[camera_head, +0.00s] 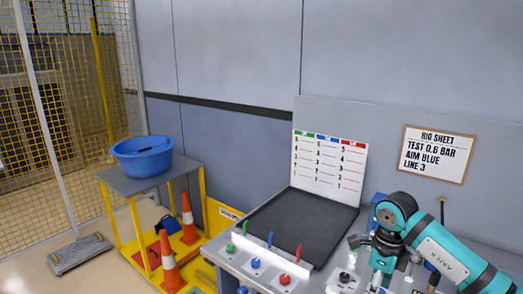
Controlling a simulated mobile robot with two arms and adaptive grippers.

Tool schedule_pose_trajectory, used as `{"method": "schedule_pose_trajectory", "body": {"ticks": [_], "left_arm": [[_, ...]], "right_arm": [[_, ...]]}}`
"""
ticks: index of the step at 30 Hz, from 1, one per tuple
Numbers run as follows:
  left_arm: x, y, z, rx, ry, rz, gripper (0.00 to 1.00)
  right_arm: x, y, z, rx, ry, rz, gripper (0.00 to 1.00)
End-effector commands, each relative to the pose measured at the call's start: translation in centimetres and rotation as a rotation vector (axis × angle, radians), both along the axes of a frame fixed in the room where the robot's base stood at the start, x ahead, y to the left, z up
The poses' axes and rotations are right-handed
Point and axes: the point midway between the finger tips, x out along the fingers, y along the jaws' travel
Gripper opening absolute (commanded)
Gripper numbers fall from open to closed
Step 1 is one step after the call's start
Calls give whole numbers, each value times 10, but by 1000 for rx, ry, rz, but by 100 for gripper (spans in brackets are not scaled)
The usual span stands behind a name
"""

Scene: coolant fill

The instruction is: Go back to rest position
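My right arm comes in from the right edge, teal and grey, over the right part of the grey bench. Its gripper (374,266) points down near the bench's front right, among small fittings. Its fingers are small and partly hidden, so I cannot tell whether they are open or shut or hold anything. My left gripper is not in view.
The bench has a black tray (303,222), a marked white board (328,163), and green, blue and red levers (284,279). A rig sheet (435,153) hangs on the wall. At left stand a blue basin (142,160) on a yellow-legged table, traffic cones (169,264) and mesh fencing.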

Motion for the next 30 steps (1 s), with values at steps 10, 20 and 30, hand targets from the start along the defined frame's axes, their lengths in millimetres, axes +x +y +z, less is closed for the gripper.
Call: {"method": "schedule_pose_trajectory", "body": {"ticks": [10, 20, 30], "left_arm": [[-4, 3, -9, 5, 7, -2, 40], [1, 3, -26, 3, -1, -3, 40], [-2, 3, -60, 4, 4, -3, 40]], "right_arm": [[-4, 48, -46, 235, 56, -31, 59], [-12, 140, -117, 746, 188, -253, 59], [14, 157, -284, 1514, 412, -1475, 59]]}}
